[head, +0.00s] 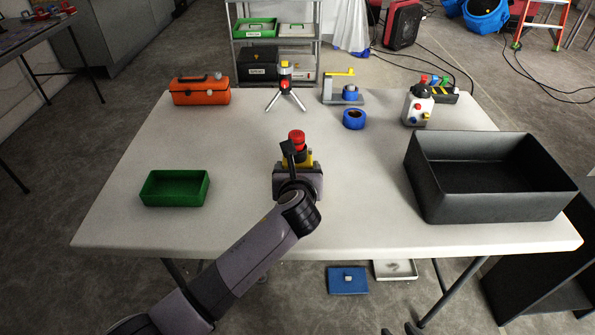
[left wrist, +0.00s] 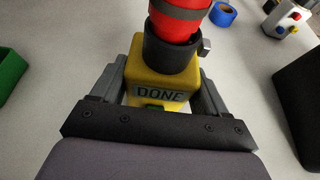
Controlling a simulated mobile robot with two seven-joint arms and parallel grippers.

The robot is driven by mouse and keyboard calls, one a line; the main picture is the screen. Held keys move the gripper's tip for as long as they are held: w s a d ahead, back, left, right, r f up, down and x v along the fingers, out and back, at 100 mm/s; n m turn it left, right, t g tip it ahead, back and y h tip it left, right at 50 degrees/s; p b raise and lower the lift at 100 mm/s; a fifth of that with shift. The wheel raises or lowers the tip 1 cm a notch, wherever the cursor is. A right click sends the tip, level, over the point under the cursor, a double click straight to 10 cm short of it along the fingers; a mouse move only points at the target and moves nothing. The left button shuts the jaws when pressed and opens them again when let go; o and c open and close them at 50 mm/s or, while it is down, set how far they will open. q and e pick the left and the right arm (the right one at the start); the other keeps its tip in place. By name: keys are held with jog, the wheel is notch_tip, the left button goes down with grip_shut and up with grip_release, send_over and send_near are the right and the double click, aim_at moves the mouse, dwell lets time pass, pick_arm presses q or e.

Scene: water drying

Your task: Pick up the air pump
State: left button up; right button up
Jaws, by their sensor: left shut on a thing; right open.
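A yellow block (left wrist: 150,74) with a black collar, a red top and a "DONE" label fills the middle of the left wrist view. Its red top (head: 296,136) shows above my left gripper (head: 297,162) in the head view. The left gripper's two fingers stand on either side of the yellow block and are shut on it. The block looks upright over the table's middle; I cannot tell whether it touches the table. No thing is plainly labelled as an air pump. A whitish device (head: 417,107) with coloured buttons stands at the back right. My right gripper is not in view.
The white table (head: 240,225) holds a green tray (head: 174,201) at left and a large black bin (head: 470,211) at right. An orange toolbox (head: 201,96), a small tripod (head: 286,101), blue tape (head: 354,125) and a yellow-armed holder (head: 348,100) stand along the back.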

aim_at(297, 138)
pick_arm(q)
notch_tip(297, 138, up, 20)
jog(key=p, duration=0.2)
jog(key=shift+p, duration=0.35)
pick_arm(e)
notch_tip(297, 138, up, 3)
jog(key=shift+f, duration=0.1)
pick_arm(q)
jog(key=shift+f+b, duration=1.25)
jog(key=shift+f, duration=4.35)
notch_tip(297, 138, down, 8)
jog(key=b, duration=0.3)
pick_arm(e)
jog(key=shift+f, duration=2.75)
pick_arm(q)
jog(key=shift+f, duration=0.4)
pick_arm(e)
jog(key=shift+f, duration=0.15)
grip_shut()
